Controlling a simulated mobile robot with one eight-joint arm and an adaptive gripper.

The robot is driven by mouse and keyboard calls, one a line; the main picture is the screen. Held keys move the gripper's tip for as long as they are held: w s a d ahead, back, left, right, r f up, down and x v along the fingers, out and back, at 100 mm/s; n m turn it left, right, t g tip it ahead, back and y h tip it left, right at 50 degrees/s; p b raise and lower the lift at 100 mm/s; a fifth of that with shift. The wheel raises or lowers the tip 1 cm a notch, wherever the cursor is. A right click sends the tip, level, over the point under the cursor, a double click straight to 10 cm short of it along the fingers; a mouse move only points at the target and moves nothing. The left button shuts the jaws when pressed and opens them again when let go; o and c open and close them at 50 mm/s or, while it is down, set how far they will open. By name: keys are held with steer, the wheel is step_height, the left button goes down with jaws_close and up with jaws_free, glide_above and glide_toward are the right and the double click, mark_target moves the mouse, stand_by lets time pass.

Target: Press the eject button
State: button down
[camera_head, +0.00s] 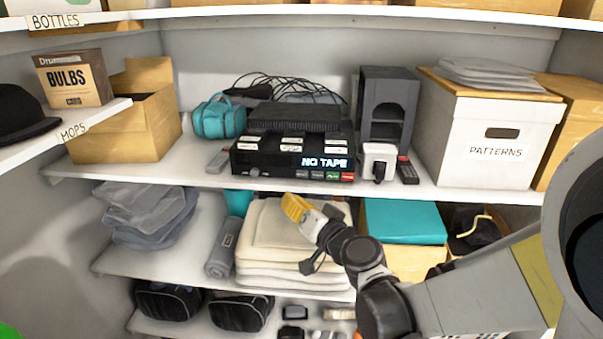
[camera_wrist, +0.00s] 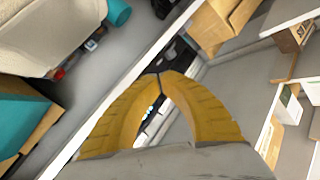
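The black tape deck (camera_head: 265,164) stands on the middle shelf in the head view, with "NO TAPE" lit on its front. Below the display is a row of small buttons (camera_head: 324,175): two dark, one green, one red. Their labels are too small to read, so I cannot tell which is eject. My gripper (camera_head: 292,207), with yellow fingers, is below and in front of the deck, by the folded towels, apart from the deck. In the wrist view the fingertips (camera_wrist: 162,74) meet with nothing held. The fingers hide most of the deck there; part shows between them.
A white plug adapter (camera_head: 380,160) and a dark remote (camera_head: 407,171) stand right of the deck; a grey remote (camera_head: 218,160) lies left. The shelf edge (camera_head: 280,188) runs below the deck. A white box (camera_head: 485,140) stands right.

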steer(key=shift+w, duration=0.15)
glide_toward(291, 174)
steer(key=shift+a+x, duration=0.2)
steer(key=shift+x, duration=1.15)
steer(key=shift+a+x, duration=0.2)
steer(key=shift+x, duration=1.2)
steer(key=shift+w+d, duration=0.1)
steer(key=shift+w, duration=0.1)
steer(key=shift+w, duration=0.35)
steer(key=shift+s+b, duration=0.3)
steer(key=shift+s, duration=0.45)
